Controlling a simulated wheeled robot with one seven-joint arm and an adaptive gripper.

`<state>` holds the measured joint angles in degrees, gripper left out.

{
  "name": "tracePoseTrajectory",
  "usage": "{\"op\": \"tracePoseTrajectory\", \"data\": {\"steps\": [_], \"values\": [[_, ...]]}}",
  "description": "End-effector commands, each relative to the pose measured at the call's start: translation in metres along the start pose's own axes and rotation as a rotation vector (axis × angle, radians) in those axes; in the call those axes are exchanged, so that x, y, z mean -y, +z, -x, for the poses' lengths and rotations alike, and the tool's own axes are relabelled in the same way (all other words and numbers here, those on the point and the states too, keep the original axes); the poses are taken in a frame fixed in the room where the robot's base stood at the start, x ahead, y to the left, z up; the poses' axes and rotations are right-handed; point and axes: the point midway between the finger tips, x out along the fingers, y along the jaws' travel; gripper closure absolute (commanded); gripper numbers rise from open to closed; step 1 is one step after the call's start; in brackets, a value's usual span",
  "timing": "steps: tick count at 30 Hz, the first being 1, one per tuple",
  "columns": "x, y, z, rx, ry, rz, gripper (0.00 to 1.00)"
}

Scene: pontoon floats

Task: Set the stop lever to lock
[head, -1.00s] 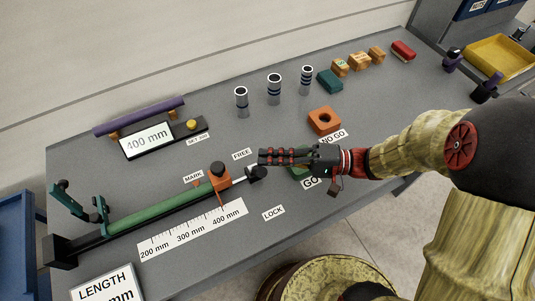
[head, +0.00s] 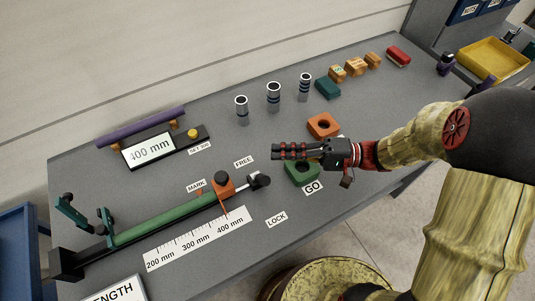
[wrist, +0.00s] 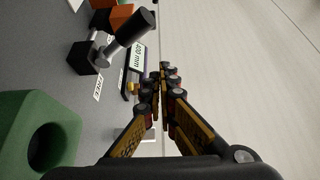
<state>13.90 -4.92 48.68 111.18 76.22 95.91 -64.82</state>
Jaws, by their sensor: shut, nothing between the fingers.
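In the wrist view the lever's black cylindrical handle (wrist: 130,26) stands out at upper left, near the FREE label (wrist: 98,88). My gripper (head: 274,151) is shut and empty, above the table behind and right of the lever, apart from it. Its fingertips also show in the wrist view (wrist: 160,84).
The green GO block (head: 302,174) lies just below my gripper in the head view, with the orange NO GO block (head: 323,125) behind. Several metal cylinders (head: 273,97) stand at the back. The 400 mm display (head: 150,148) is at left. Table around LOCK is clear.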

Motion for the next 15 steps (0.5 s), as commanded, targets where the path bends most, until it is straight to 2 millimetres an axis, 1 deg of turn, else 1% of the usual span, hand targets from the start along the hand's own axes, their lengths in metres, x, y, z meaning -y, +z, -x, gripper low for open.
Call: {"op": "tracePoseTrajectory", "data": {"steps": [1,6,10,15], "values": [[-0.002,-0.002,0.011,-0.005,0.000,0.000,1.00],[-0.012,-0.005,0.040,-0.003,-0.001,0.000,1.00],[-0.017,-0.006,0.054,-0.002,0.000,0.001,1.00],[-0.021,-0.006,0.061,0.000,0.001,0.002,1.00]]}}
